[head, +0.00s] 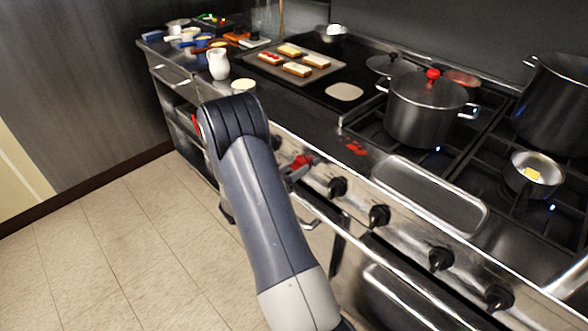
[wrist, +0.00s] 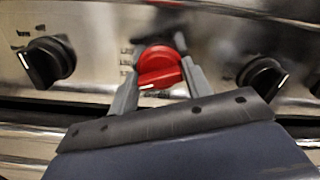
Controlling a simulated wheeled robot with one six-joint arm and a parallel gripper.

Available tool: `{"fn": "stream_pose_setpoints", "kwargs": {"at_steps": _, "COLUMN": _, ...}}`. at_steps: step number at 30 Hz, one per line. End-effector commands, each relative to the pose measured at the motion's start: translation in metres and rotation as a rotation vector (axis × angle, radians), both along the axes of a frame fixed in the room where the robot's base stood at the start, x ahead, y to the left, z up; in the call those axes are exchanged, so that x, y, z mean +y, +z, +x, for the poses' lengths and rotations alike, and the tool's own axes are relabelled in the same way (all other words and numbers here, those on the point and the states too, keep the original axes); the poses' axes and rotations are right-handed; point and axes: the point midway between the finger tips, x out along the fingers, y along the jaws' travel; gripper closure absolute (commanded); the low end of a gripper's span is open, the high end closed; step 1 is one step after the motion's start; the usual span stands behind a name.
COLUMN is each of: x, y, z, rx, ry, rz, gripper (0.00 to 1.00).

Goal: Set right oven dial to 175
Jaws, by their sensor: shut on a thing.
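A red dial (wrist: 158,68) sits on the steel control panel, between two black knobs in the wrist view. My gripper (wrist: 160,82) has one finger on each side of the red dial and is shut on it. The dial's white pointer mark points down and slightly left. Small printed marks beside the dial are too blurred to read. In the head view my gripper (head: 297,172) is at the panel, partly hidden behind my arm, with red showing at its tip.
Black knobs flank the red dial at left (wrist: 47,62) and right (wrist: 262,77). A pot with a red-knobbed lid (head: 428,108), a small pan (head: 533,187) and an empty steel tray (head: 430,194) are on the range. The floor (head: 110,240) at left is clear.

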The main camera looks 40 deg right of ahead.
Motion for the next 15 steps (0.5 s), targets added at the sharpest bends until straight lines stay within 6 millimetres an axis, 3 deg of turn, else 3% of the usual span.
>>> {"fn": "stream_pose_setpoints", "kwargs": {"at_steps": 5, "x": 0.0, "y": -0.0005, "z": -0.0001, "rx": 0.0, "ry": 0.0, "rz": 0.0, "gripper": 0.76}}
{"fn": "stream_pose_setpoints", "kwargs": {"at_steps": 6, "x": 0.0, "y": -0.0005, "z": -0.0001, "rx": 0.0, "ry": 0.0, "rz": 0.0, "gripper": 0.5}}
{"fn": "stream_pose_setpoints", "kwargs": {"at_steps": 12, "x": 0.0, "y": -0.0003, "z": -0.0001, "rx": -0.001, "ry": 0.0, "rz": 0.0, "gripper": 0.33}}
{"fn": "stream_pose_setpoints", "kwargs": {"at_steps": 15, "x": 0.0, "y": -0.0001, "z": 0.0, "rx": -0.001, "ry": 0.0, "rz": 0.0, "gripper": 0.32}}
